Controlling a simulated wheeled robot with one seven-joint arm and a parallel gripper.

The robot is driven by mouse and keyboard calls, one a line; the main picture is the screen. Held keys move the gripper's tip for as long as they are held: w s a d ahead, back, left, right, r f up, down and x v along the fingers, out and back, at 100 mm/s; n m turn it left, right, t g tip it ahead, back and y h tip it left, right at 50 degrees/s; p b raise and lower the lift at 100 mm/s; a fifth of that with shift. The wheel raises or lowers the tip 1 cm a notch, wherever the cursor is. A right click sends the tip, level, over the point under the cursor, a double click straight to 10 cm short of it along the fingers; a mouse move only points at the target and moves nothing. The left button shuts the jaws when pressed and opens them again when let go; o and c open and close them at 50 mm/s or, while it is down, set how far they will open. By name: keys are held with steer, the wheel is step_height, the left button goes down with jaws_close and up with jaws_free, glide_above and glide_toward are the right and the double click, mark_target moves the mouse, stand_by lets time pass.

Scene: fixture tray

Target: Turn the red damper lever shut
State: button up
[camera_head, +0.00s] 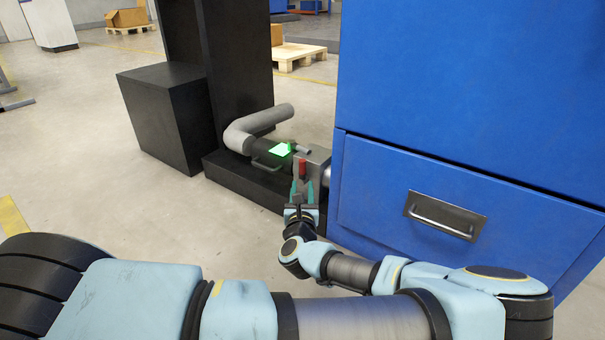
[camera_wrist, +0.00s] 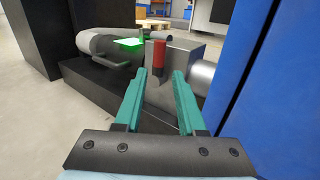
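The red damper lever (camera_head: 302,168) stands roughly upright on the front of a grey metal box on the pipe line. It also shows in the wrist view (camera_wrist: 158,56). My gripper (camera_head: 303,184) is open, with its two teal fingers pointing toward the lever. In the wrist view the gripper (camera_wrist: 162,74) has a clear gap between its fingertips, and the lever is seen in line with that gap, beyond the tips. I see no contact between fingers and lever. The grey damper box (camera_wrist: 177,65) joins a pipe on each side.
A bright green glowing patch (camera_head: 280,149) lies on the pipe left of the lever. A large blue cabinet (camera_head: 440,100) with a handled drawer stands close on the right. A black stand (camera_head: 225,90) and black block (camera_head: 165,115) are behind left. The floor at left is open.

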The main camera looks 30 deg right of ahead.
steer(key=v, duration=0.3)
steer(key=shift+s+a+p, duration=0.1)
steer(key=shift+s+p, duration=0.1)
steer(key=shift+p, duration=0.15)
steer(key=shift+w+a, duration=0.1)
